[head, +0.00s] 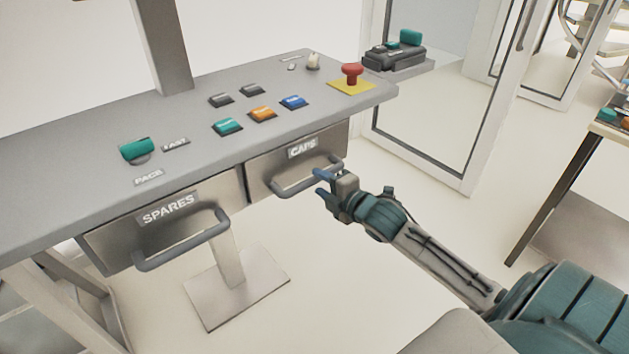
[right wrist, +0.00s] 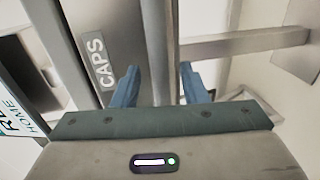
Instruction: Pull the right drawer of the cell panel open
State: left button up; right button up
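The right drawer (head: 262,168) of the cell panel carries a CAPS label and looks closed under the worktop. Its grey bar handle (head: 295,186) stands out from the front. My right gripper (head: 323,185) is at the right part of this handle, with its blue fingers apart. In the right wrist view, the handle bar (right wrist: 160,45) runs up the picture between the two open fingers (right wrist: 159,85), with a gap visible on each side. The CAPS label (right wrist: 98,62) shows left of them. My left gripper is not in view.
The left drawer (head: 165,222), labelled SPARES, sits beside it with its own protruding handle (head: 185,243). Above is the worktop (head: 75,150) with several buttons and a red mushroom button (head: 352,73). Open floor lies in front of the panel.

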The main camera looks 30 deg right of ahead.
aim_at(318, 182)
jog(key=shift+x, duration=1.65)
grip_shut()
